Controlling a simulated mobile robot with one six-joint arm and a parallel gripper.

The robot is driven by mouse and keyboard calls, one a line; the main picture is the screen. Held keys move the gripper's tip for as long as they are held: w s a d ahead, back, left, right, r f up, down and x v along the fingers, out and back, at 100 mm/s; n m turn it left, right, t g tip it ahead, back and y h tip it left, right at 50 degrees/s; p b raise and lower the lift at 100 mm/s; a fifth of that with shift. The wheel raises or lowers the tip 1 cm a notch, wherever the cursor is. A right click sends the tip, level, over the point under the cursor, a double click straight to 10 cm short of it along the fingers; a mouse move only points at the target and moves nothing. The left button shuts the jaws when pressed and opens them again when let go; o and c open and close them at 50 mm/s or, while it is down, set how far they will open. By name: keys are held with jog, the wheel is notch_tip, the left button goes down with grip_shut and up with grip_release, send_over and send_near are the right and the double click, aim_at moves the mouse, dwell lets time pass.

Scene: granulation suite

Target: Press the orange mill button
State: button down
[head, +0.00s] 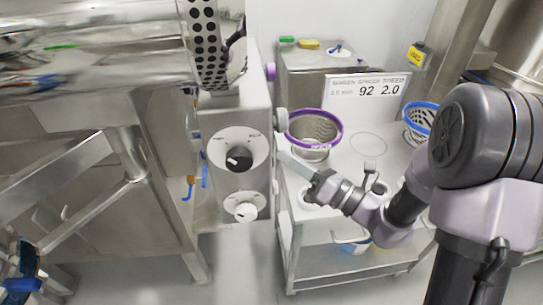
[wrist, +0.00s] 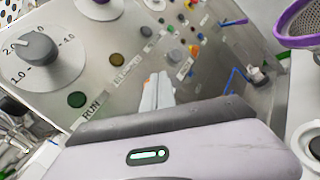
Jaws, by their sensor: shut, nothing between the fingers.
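My gripper (head: 284,154) is shut and empty, pointing left toward the right side of the grey machine housing (head: 236,108). In the wrist view my fingers (wrist: 158,80) are together in front of a button panel (wrist: 100,30). The panel carries a green button (wrist: 77,100) labelled RUN, a dull amber button (wrist: 117,60) with a blurred label, and another olive button (wrist: 146,31). An orange patch shows at the fingertips; I cannot tell whether it is a button behind them. Contact with the panel cannot be told. The head view hides the panel face.
A black dial (wrist: 37,47) sits on the panel's left. Small coloured controls (wrist: 190,48) lie farther right. A trolley (head: 340,215) under my arm holds a purple-rimmed screen basket (head: 315,128), a blue-rimmed one (head: 420,115) and a sign (head: 366,97).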

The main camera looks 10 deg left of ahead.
jog(key=shift+d, duration=0.3)
jog(key=d, duration=0.1)
jog(key=w+d, duration=0.1)
jog(key=d, duration=0.2)
jog(key=shift+w+d, duration=0.25)
jog(key=shift+d, duration=0.15)
